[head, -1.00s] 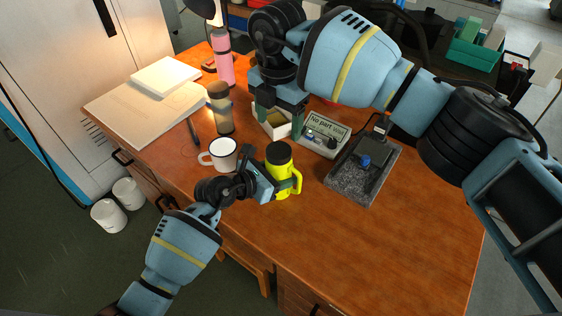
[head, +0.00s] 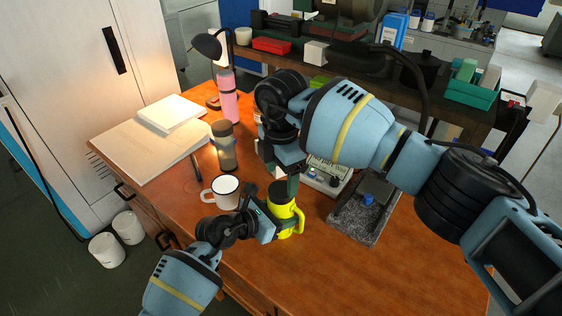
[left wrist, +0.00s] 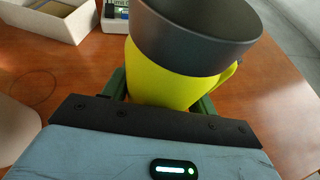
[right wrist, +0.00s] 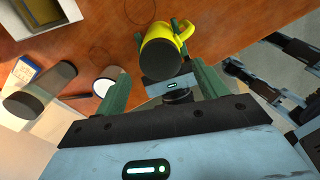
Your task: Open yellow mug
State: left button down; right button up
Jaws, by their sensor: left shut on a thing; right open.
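The yellow mug (head: 284,222) stands upright on the wooden desk, its handle to the right. A dark grey lid (left wrist: 196,36) sits on its top in the left wrist view. My left gripper (head: 277,223) is shut around the mug's body, with green fingers on both sides of it. My right gripper (right wrist: 192,68) is open above the mug. In the right wrist view the mug's dark lid (right wrist: 161,54) lies between and beyond the two green fingers, and I see no contact. In the head view the right gripper's fingers partly hide the mug's top.
A white enamel mug (head: 225,193) stands left of the yellow mug. Behind are a dark-lidded tumbler (head: 224,150) and a pink bottle (head: 228,100). A granite stand (head: 352,222) with a gauge is to the right. The desk's front right is clear.

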aim_at(281, 189)
jog(key=shift+f, duration=2)
